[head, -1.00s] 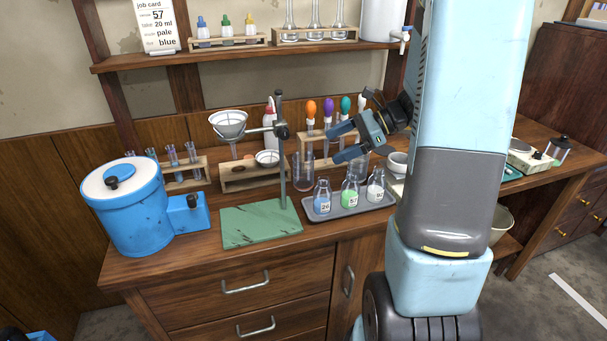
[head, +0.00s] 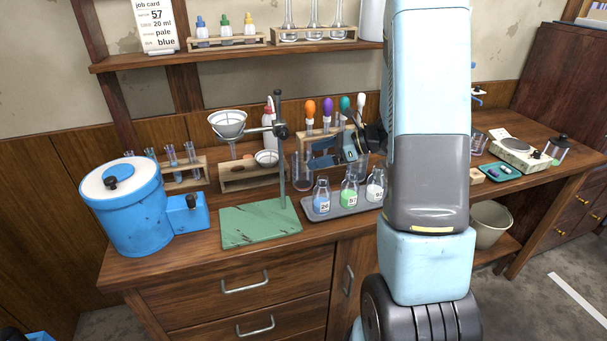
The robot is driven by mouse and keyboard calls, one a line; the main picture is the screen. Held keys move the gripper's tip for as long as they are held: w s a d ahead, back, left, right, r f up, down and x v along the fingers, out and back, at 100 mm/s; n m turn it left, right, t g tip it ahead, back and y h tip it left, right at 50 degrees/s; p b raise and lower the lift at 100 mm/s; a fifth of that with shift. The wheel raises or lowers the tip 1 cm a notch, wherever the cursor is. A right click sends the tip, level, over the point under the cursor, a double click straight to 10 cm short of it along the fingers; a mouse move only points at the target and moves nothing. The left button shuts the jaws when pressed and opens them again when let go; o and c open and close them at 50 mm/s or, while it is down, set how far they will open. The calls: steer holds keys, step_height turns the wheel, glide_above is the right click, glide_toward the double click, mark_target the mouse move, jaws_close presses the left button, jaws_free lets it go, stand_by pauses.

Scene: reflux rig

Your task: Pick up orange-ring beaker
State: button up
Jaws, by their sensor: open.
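A clear glass vessel (head: 302,178) with a dark reddish tint stands on the bench behind the left end of the grey tray. It may be the orange-ring beaker, but I cannot make out a ring colour on it. My gripper (head: 312,154) is open, its fingers pointing left, just right of the vessel's upper part and in front of the dropper rack. I see nothing held, and I cannot tell whether a finger touches the vessel. Another clear glass vessel (head: 479,144) stands at the right, partly hidden by my arm.
The grey tray (head: 338,211) holds three labelled bottles below my gripper. The clamp stand (head: 282,160) rises close on the left over a green base. The dropper rack (head: 351,134) is behind. A hotplate (head: 517,152) stands at the right. Bare wood shows along the bench front.

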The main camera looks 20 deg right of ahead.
mark_target(303, 159)
steer(key=shift+f+x, duration=0.2)
steer(key=shift+x, duration=2.55)
steer(key=shift+w+d, duration=0.15)
steer(key=shift+c, duration=0.2)
steer(key=c, duration=1.3)
